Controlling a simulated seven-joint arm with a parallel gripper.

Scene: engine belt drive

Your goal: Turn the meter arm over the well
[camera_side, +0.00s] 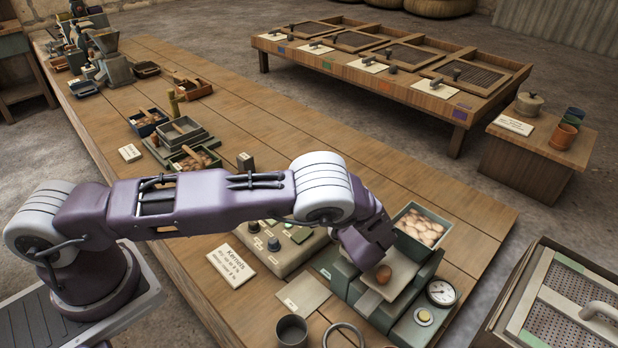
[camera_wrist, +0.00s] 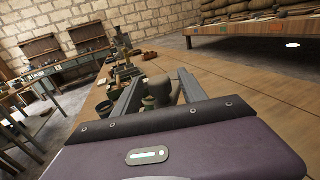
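My gripper (camera_wrist: 160,95) shows in the wrist view with its two dark fingers apart. Grey and green shapes appear between or beyond them, and I cannot tell that it grips any. In the side view my purple wrist hangs beside a green bench unit (camera_side: 345,290), and the fingertips are hidden there. The unit carries a round dial gauge (camera_side: 441,292) and a base with a pale yellow button (camera_side: 424,316). A brown nut-like kernel (camera_side: 383,273) rests on its pale plate. I cannot clearly pick out the meter arm or the well.
An open box of pale kernels (camera_side: 418,226) stands behind the unit. A "Kernels" card (camera_side: 230,263), a control box (camera_side: 270,250) and a dark cup (camera_side: 291,331) are nearby. Trays and devices line the table's far end. A mesh-lidded bin (camera_side: 570,300) stands at right.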

